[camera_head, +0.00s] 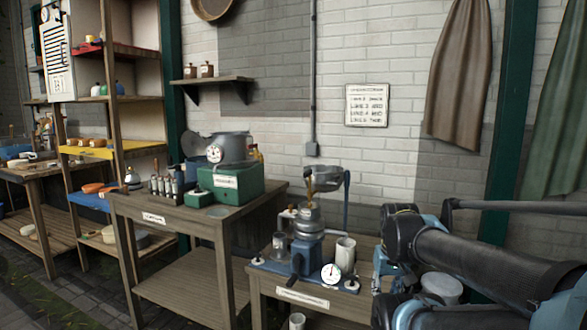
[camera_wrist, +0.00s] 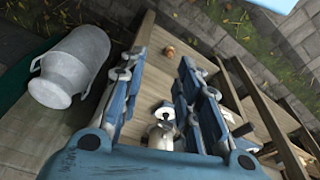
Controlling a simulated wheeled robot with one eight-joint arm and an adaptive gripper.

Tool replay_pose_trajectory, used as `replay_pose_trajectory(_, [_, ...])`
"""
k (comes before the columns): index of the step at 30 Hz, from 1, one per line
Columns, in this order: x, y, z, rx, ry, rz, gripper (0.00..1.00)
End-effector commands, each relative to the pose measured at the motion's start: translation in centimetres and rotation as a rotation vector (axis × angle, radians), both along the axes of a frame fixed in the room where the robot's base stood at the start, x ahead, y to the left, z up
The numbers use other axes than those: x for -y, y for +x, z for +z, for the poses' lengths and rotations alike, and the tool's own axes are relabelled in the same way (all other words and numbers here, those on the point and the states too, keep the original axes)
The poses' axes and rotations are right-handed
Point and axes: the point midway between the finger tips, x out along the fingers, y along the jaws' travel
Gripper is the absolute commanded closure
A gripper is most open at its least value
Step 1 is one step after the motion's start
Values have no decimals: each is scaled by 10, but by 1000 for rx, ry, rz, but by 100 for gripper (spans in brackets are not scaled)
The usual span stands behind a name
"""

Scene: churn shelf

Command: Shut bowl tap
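A machine (camera_head: 309,222) with a silver body and blue base stands on the low wooden table in the head view. A grey bowl (camera_head: 335,177) sits at its top, with a brass-coloured part (camera_head: 318,184) beside it that may be the tap. I cannot tell the tap's handle position at this size. My gripper (camera_wrist: 160,95) is open in the wrist view, its two blue fingers well apart. A small pale metal piece with a dark opening (camera_wrist: 166,118) shows between the finger bases; I cannot tell what it is. In the head view my gripper is right of the machine, partly hidden by my arm.
A white cup (camera_head: 345,254), a glass jar (camera_head: 280,246) and a round gauge (camera_head: 331,273) crowd the machine. A taller table (camera_head: 140,207) with a green device (camera_head: 237,184) stands to the left.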

Motion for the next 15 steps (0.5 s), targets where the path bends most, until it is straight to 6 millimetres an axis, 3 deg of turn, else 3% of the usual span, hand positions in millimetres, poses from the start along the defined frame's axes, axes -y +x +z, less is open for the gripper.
replay_pose_trajectory(12, [0,0,0,0,0,0,69])
replay_pose_trajectory(15, [-1,-5,12,10,2,-3,69])
